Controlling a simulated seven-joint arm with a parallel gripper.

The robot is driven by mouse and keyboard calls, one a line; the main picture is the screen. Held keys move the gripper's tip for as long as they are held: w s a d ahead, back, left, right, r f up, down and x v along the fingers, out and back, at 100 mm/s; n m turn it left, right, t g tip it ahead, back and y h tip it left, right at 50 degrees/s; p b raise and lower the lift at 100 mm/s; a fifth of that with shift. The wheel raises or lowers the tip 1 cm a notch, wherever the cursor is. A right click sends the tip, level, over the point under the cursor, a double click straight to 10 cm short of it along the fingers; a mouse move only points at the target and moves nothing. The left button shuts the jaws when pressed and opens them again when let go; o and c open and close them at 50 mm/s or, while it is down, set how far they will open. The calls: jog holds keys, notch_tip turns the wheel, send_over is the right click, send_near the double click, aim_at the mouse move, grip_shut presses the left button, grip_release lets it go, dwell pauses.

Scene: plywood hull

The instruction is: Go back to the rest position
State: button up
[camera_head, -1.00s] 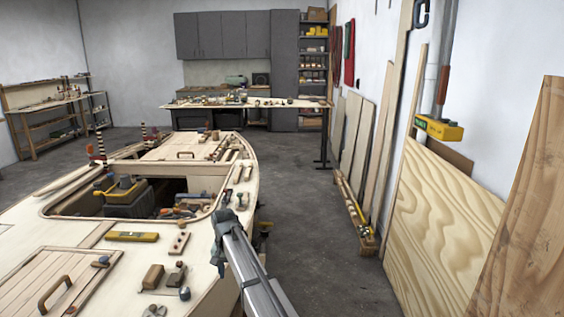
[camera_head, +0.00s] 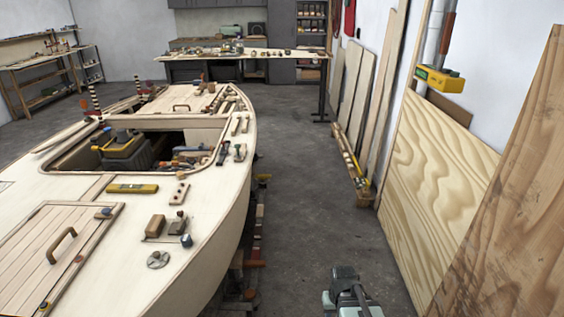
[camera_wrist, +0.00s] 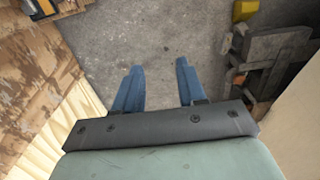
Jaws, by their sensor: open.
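My gripper (camera_wrist: 160,88) shows in the wrist view with its two blue fingers apart and nothing between them, above bare grey floor. In the head view part of my arm shows at the bottom, right of the boat hull, over the floor; the fingertips cannot be made out there. The plywood hull (camera_head: 215,235) fills the left side of the head view, with a clear gap between it and my arm.
Tools lie on the deck, among them a yellow level (camera_head: 132,188) and a wooden block (camera_head: 155,226). Leaning plywood sheets (camera_head: 440,190) line the right wall. A long wooden tray (camera_head: 362,190) lies at their foot. The aisle floor (camera_head: 300,190) is clear.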

jog(key=s+f+g, duration=0.3)
jog(key=s+f, duration=0.7)
jog(key=s, duration=0.4)
jog(key=s+f+g, duration=0.3)
jog(key=s+f, duration=0.7)
jog(key=s, duration=0.5)
jog(key=shift+s+f+g, duration=0.15)
jog(key=shift+g, duration=0.25)
